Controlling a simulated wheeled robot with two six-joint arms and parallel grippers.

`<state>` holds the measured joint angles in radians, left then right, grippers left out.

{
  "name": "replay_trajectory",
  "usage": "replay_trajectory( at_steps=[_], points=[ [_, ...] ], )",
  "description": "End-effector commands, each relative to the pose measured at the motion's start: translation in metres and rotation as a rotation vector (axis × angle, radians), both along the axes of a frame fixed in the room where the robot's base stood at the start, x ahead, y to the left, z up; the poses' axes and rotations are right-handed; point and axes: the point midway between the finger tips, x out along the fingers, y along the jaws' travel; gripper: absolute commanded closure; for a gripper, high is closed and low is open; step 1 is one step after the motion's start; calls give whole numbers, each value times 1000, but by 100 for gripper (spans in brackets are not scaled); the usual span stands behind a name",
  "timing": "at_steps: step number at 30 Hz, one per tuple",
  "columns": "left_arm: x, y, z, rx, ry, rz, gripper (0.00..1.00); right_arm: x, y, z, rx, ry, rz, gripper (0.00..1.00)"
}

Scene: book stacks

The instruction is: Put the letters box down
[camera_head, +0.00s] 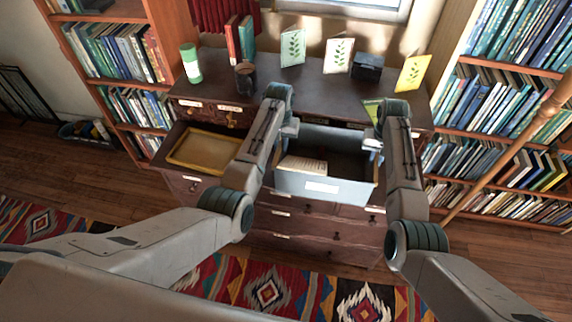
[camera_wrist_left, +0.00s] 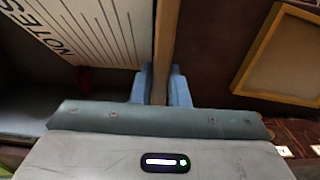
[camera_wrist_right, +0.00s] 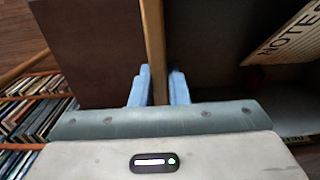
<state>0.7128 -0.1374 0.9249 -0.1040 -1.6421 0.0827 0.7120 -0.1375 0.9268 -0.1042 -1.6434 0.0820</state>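The letters box (camera_head: 325,187) is a grey-blue open box with a white label on its front, at the front of the dark dresser. A notes pad (camera_head: 303,165) lies inside; it also shows in the left wrist view (camera_wrist_left: 85,30). My left gripper (camera_head: 291,128) is shut on the box's left wall, whose rim (camera_wrist_left: 167,45) is between its fingers. My right gripper (camera_head: 373,144) is shut on the right wall, whose rim (camera_wrist_right: 153,40) is between its fingers. I cannot tell whether the box's underside touches anything.
The dresser top (camera_head: 320,93) holds a green-white bottle (camera_head: 191,63), a dark cup (camera_head: 245,77), several leaf cards (camera_head: 339,55) and a dark small box (camera_head: 367,67). An open drawer at left holds a yellow tray (camera_head: 172,160). Bookshelves stand on both sides.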

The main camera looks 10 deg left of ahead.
Motion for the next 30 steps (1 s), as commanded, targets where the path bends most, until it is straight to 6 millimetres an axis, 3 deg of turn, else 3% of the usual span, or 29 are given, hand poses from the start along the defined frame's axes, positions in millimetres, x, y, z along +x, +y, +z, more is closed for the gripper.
replay_trajectory(
  at_steps=[1, 3, 14, 17, 30],
  points=[
    [0, 0, 1, 1, -1, 0, 78, 0, 0, 0, -1, 0, 0, 78],
    [0, 0, 1, 1, 0, 0, 64, 0, 0, 0, -1, 0, 0, 64],
    [1, 0, 5, 0, -2, 0, 64, 0, 0, 1, 0, 0, 0, 64],
    [1, 0, 17, 0, -3, 0, 64, 0, 0, 1, 0, 0, 0, 64],
    [1, 0, 104, 1, -3, 1, 64, 0, 0, 0, 0, 0, 0, 64]
  ],
)
